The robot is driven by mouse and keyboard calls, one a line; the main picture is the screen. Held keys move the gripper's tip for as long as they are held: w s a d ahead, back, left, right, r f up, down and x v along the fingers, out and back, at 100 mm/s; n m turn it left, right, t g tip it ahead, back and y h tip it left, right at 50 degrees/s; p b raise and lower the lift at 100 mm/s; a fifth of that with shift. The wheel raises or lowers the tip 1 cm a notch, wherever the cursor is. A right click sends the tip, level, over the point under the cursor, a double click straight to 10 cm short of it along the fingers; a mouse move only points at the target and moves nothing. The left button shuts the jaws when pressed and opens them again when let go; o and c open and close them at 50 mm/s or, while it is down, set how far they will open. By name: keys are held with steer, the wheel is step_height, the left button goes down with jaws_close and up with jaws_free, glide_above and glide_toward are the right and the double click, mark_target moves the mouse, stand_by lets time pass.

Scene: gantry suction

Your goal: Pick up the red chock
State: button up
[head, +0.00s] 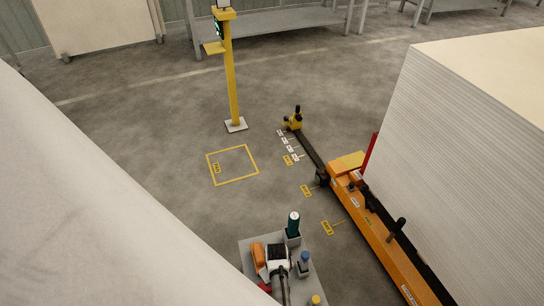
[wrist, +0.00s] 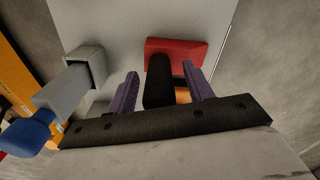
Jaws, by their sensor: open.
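The red chock (wrist: 190,48) lies on a grey surface in the wrist view. A black upright handle (wrist: 158,82) stands at its near side and seems to belong to it. My gripper (wrist: 163,88) is open, its two purple fingers on either side of the black handle, with gaps showing. Whether the fingers touch the handle cannot be told. In the head view a small bit of red (head: 265,287), probably the chock, shows at the left edge of the grey tabletop (head: 250,243); the rest is hidden.
A blue-topped piece in a grey holder (wrist: 88,66) stands close left of my fingers. On the tabletop are a green cylinder (head: 293,222) and an orange object (head: 258,256). An orange beam (head: 385,235) runs along the right. A yellow post (head: 231,75) stands beyond open floor.

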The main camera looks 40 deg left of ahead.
steer(key=shift+f, duration=0.45)
jaws_close()
steer(key=shift+r, duration=0.1)
steer(key=shift+r, duration=0.1)
